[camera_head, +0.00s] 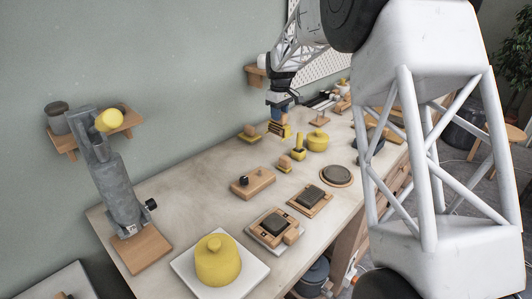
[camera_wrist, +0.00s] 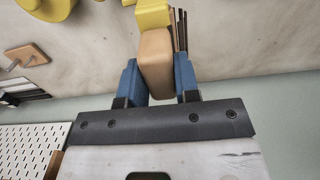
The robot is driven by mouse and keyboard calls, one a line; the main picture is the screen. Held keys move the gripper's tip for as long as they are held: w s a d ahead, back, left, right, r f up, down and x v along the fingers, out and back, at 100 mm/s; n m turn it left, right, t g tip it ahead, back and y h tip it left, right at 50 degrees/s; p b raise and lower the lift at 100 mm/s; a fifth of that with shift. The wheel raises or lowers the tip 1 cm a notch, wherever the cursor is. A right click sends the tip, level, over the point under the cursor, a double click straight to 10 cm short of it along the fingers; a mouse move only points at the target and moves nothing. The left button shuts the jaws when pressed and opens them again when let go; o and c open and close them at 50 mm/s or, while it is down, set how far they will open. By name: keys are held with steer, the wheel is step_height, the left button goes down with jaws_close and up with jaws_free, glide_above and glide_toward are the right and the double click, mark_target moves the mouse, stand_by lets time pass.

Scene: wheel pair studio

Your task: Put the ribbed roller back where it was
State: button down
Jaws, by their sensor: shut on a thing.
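My gripper (camera_head: 281,112) is over the far part of the workbench. In the wrist view its blue fingers (camera_wrist: 156,68) are closed on both sides of a tan wooden handle. The handle belongs to what looks like the ribbed roller (camera_wrist: 154,16), with a yellow part beyond the handle and dark slats beside it.
Nearer are a black-knobbed wooden block (camera_head: 256,183), framed dark pads (camera_head: 311,199) and a yellow lidded pot (camera_head: 218,263). The bench's left middle is clear.

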steer(key=w+a, duration=0.4)
steer(key=w, duration=0.1)
steer(key=shift+w+a+f, duration=0.15)
steer(key=shift+w+a, duration=0.2)
steer(key=shift+w, duration=0.05)
steer(key=shift+f, duration=2.5)
steer(key=shift+f, duration=0.1)
steer(key=shift+f, duration=2.4)
steer(key=shift+f, duration=0.4)
